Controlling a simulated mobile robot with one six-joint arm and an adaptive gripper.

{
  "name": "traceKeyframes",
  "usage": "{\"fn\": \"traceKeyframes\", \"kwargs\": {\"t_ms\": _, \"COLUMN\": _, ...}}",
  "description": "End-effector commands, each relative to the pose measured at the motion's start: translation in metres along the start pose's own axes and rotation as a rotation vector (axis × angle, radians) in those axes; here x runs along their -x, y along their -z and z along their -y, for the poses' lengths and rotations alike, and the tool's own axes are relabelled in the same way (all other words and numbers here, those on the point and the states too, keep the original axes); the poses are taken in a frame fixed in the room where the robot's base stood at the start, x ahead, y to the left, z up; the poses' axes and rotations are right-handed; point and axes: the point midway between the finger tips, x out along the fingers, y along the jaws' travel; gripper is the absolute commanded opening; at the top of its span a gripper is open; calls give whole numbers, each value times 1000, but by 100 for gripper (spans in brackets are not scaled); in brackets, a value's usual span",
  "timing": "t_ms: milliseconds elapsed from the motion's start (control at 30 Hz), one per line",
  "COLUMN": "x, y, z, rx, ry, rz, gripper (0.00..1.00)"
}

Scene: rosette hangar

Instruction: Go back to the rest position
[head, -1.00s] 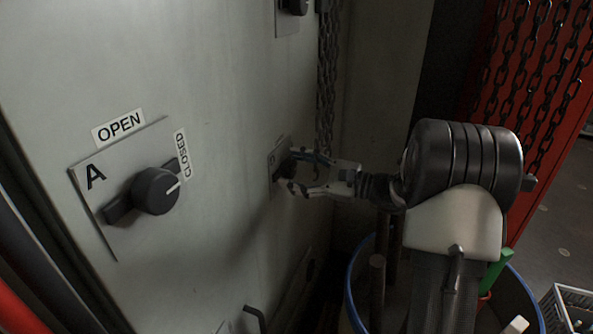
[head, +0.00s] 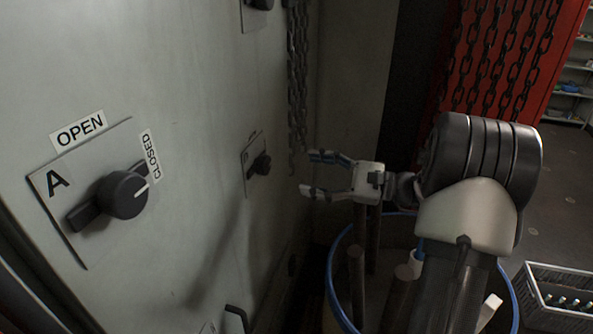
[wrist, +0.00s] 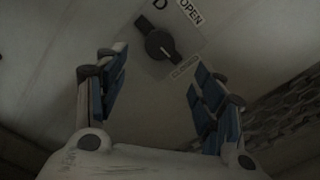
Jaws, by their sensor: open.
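My gripper (head: 310,174) is open and empty in the head view. It stands to the right of a small dark knob (head: 262,163) on a plate on the grey panel, with a clear gap between them. In the wrist view the same knob (wrist: 160,44), by the letter D and labels of which one reads OPEN, lies ahead of the spread blue-padded fingers (wrist: 158,84). A larger knob (head: 125,195) marked A sits on the panel at left, between OPEN and CLOSED labels.
A blue-rimmed barrel (head: 335,262) with several rods stands below my arm. Chains (head: 298,80) hang by the panel's right edge. A red panel (head: 470,60) with chains is behind my arm. A grey crate (head: 560,275) sits at the lower right, with open floor (head: 560,190) behind it.

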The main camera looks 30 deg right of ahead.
Motion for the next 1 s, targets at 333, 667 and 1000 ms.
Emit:
{"fn": "traceKeyframes", "kwargs": {"t_ms": 333, "x": 9, "y": 0, "z": 0, "rx": -1, "ry": -1, "rz": 1, "gripper": 62}}
{"fn": "traceKeyframes", "kwargs": {"t_ms": 667, "x": 8, "y": -1, "z": -1, "rx": 1, "ry": -4, "rz": 0, "gripper": 62}}
{"fn": "traceKeyframes", "kwargs": {"t_ms": 1000, "x": -60, "y": -55, "z": -127, "rx": 217, "ry": -469, "rz": -105, "gripper": 62}}
